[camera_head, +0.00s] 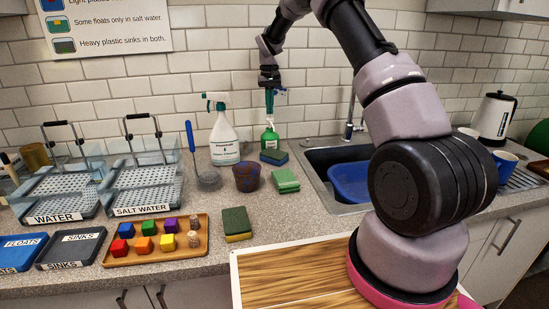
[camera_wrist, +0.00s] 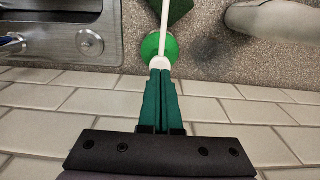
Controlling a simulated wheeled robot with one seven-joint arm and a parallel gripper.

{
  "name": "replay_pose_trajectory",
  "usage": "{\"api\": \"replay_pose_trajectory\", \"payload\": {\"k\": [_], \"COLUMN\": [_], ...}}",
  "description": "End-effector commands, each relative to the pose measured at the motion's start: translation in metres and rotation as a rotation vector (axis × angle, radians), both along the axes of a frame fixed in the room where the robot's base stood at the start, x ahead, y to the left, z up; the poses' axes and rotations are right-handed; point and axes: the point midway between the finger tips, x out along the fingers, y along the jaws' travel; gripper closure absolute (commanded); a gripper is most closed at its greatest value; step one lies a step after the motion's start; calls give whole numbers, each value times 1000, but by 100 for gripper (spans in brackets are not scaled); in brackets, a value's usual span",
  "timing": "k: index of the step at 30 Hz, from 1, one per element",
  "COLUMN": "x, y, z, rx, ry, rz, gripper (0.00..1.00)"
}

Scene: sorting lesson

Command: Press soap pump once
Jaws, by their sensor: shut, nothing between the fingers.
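The soap pump (camera_head: 270,141) is a green bottle with a white pump top, standing upright on the counter behind the sponges and left of the sink. In the wrist view, its round green body (camera_wrist: 151,50) and long white spout (camera_wrist: 165,14) show beyond my fingertips. My gripper (camera_head: 270,115) points straight down over the bottle, its green fingers shut with nothing between them. In the wrist view, the fingertips (camera_wrist: 160,73) overlap the white pump head. I cannot tell whether they touch it or whether the head is pushed down.
A white spray bottle (camera_head: 223,138) stands left of the pump. A dark cup (camera_head: 246,178) and green sponges (camera_head: 285,181) stand in front. The sink with a blue basin (camera_head: 350,183) lies to the right. The tiled wall (camera_head: 310,110) is close behind.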

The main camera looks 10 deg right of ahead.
Motion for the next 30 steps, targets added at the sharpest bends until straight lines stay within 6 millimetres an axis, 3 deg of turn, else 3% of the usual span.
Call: {"api": "replay_pose_trajectory", "payload": {"k": [16,30], "x": [0,0], "y": [0,0], "z": [-1,-16], "rx": [0,0], "ry": [0,1], "rz": [0,0], "gripper": [100,100]}}
